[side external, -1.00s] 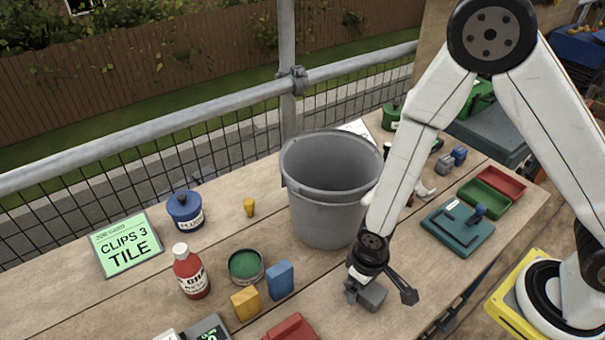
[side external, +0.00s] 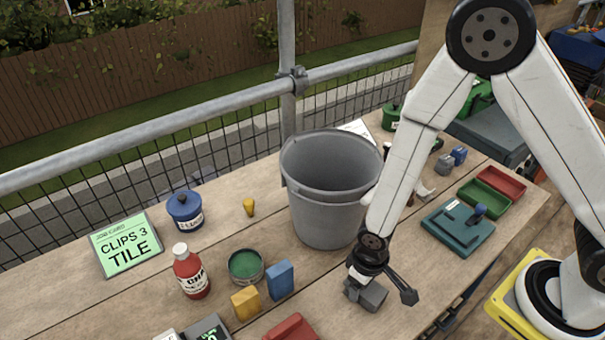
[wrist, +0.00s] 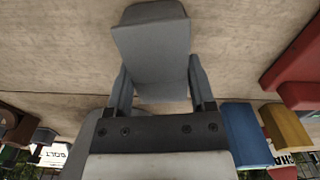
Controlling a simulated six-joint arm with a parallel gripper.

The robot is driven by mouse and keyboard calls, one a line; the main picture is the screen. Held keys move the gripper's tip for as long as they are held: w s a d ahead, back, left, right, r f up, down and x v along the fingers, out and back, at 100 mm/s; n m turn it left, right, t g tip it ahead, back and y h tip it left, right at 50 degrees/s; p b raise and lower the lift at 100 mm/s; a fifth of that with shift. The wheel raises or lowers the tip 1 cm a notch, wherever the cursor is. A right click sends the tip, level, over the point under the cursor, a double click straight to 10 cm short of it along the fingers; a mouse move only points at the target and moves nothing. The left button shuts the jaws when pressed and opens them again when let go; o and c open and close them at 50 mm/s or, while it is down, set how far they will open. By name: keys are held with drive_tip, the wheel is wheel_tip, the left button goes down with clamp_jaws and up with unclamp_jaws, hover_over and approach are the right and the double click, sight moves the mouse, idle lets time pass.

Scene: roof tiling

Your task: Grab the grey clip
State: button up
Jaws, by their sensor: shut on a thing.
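The grey clip (side external: 373,296) is a small blocky grey piece at the near right of the bench, in front of the bucket. My gripper (side external: 368,284) is low over the bench, with its jaws around the clip. In the wrist view, the clip (wrist: 152,48) fills the gap between the two fingers of my gripper (wrist: 160,78), which is shut on it. The clip appears to be at or just above the boards; its underside is hidden.
A grey bucket (side external: 325,215) stands close behind my gripper. To the left are a blue block (side external: 280,280), a yellow block (side external: 246,303), a green-topped tin (side external: 246,266) and a red bottle (side external: 191,275). A teal case (side external: 458,228) lies to the right.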

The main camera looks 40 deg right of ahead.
drive_tip(key=shift+r, duration=0.2)
drive_tip(key=shift+r, duration=4.8)
drive_tip(key=shift+r, duration=0.15)
